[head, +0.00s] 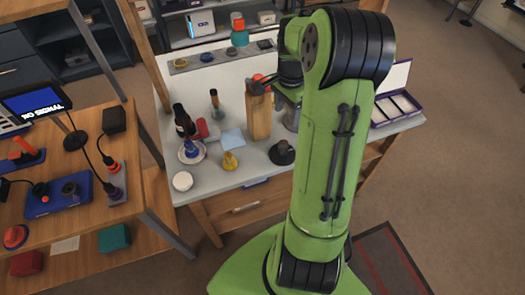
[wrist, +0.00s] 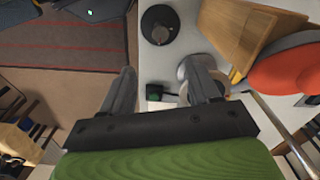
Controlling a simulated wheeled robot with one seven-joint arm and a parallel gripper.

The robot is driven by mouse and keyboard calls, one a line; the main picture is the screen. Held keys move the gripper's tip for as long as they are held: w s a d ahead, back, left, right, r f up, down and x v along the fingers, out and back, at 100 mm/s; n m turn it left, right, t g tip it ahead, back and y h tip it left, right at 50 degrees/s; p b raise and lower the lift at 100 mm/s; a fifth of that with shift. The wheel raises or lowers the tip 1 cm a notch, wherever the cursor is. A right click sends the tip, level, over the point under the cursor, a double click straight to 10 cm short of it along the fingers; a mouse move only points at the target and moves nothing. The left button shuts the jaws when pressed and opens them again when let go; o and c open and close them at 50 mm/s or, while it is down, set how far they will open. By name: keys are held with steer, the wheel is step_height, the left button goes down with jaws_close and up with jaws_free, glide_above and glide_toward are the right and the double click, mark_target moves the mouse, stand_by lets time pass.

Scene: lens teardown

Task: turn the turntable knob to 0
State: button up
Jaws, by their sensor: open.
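My gripper (wrist: 159,72) is open, with its two grey fingers apart and nothing clearly held between them. In the head view my green arm reaches over the white-topped workbench (head: 222,178) and hides much of the gripper. A small dark box with a green face (wrist: 154,92) shows between the fingers. A grey metal piece (wrist: 184,72) is partly hidden behind the right finger.
A wooden block (head: 258,116) stands beside the gripper. A dark bottle (head: 183,121), a yellow piece (head: 230,161) and a white round jar (head: 182,181) are to the left. An open white case (head: 396,100) is at right. A side table holds a display (head: 37,101) and blue base (head: 57,198).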

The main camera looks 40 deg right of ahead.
mark_target(283, 143)
step_height(283, 143, down, 16)
steer(key=b, duration=0.3)
steer(key=shift+w+f, duration=0.1)
steer(key=shift+f, duration=0.05)
steer(key=shift+c, duration=0.4)
steer(key=c, duration=1)
